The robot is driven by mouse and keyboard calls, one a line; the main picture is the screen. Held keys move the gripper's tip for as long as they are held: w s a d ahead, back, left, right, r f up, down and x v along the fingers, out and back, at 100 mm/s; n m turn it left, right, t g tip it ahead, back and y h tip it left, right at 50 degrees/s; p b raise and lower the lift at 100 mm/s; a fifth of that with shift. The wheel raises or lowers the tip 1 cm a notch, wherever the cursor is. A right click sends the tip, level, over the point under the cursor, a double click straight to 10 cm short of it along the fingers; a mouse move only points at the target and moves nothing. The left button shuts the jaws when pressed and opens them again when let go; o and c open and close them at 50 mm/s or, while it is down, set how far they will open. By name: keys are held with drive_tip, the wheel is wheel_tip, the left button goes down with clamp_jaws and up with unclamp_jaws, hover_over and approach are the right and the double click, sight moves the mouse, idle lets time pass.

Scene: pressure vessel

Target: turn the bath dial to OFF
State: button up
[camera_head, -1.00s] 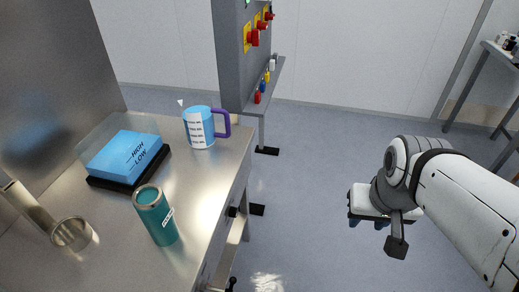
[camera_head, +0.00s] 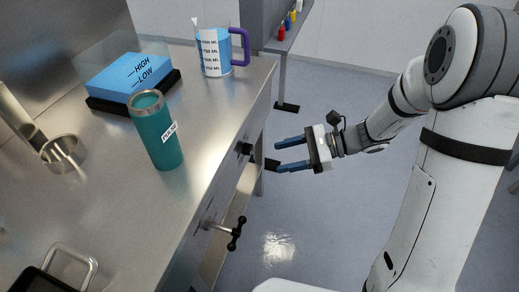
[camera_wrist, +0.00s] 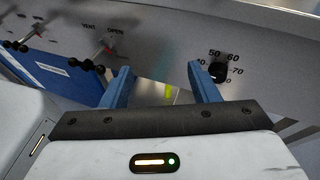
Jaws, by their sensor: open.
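The bath dial (camera_wrist: 217,72) is a round black knob on the grey front panel in the wrist view, with numbers from 50 to 70 readable around it. I cannot tell where it points, and no OFF mark is readable. My gripper (camera_wrist: 159,70) is open and empty, with two blue fingers. The dial shows just right of the right finger's tip, not between the fingers. In the head view my gripper (camera_head: 277,157) faces the bench front, with a black knob on the front near its fingertips.
Black-handled valves (camera_wrist: 105,47) labelled VENT and OPEN stick out at left in the wrist view. On the steel bench (camera_head: 215,130) stand a teal tumbler (camera_head: 157,135), a blue block (camera_head: 130,75) and a measuring jug (camera_head: 213,55).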

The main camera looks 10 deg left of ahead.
sight(252, 150)
drive_tip(key=w+a+f+m+t+y+b, duration=0.35)
drive_tip(key=w+f+m, duration=0.4)
drive_tip(key=f, duration=0.25)
drive_tip(key=shift+t+y, duration=0.35)
drive_tip(key=a, duration=0.2)
drive_tip(key=a+b, duration=0.1)
drive_tip(key=a, duration=0.3)
drive_tip(key=shift+w+a, duration=0.4)
